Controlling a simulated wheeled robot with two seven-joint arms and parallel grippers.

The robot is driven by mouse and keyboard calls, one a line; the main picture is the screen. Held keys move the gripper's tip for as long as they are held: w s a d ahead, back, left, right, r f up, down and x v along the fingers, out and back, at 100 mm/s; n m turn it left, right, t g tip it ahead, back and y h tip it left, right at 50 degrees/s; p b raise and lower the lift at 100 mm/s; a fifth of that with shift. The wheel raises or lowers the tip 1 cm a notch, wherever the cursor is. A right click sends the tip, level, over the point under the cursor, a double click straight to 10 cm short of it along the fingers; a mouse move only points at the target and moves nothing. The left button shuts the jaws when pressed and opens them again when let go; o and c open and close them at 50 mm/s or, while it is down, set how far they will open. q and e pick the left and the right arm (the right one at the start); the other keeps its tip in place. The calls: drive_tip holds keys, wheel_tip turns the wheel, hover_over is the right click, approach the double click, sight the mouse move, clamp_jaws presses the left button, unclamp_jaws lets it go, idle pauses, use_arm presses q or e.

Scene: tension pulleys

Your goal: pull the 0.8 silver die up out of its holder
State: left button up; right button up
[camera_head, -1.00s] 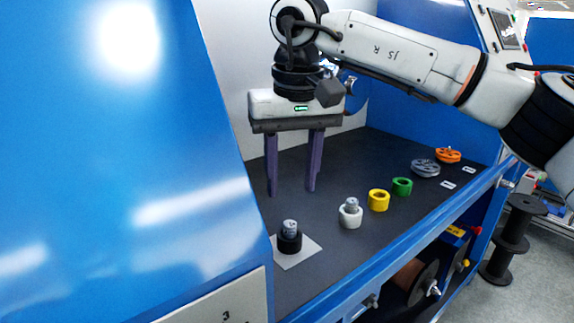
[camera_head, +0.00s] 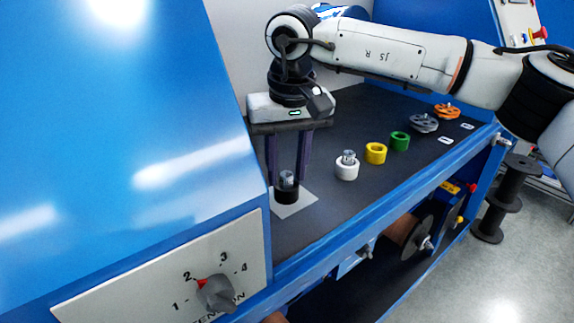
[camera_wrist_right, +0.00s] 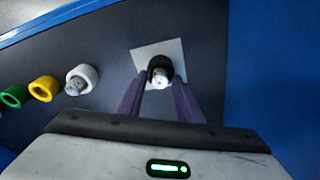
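A silver die (camera_head: 287,178) stands upright in a black holder (camera_head: 288,195) on a pale square plate (camera_head: 300,203). A second silver die (camera_head: 348,157) stands in a white holder (camera_head: 347,171). The size marks are too small to read. My right gripper (camera_head: 287,181) points down over the black holder, its two purple fingers on either side of the die there. In the right wrist view, the fingertips (camera_wrist_right: 159,84) flank the silver die (camera_wrist_right: 160,76) and look apart, with a gap between them. My left gripper is not in view.
A yellow ring (camera_head: 375,153) and a green ring (camera_head: 399,141) stand to the right of the white holder. Grey and orange pulleys (camera_head: 424,123) lie farther back. A blue cabinet with a tension dial (camera_head: 215,293) rises close on the left.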

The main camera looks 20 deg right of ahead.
sight(286, 172)
drive_tip(key=c, duration=0.7)
clamp_jaws()
drive_tip(key=shift+r, duration=0.1)
drive_tip(key=shift+r+p, duration=1.55)
drive_tip(key=shift+p, duration=0.1)
drive_tip(key=shift+r, duration=0.1)
wheel_tip(286, 172, up, 4)
drive_tip(key=p, duration=0.4)
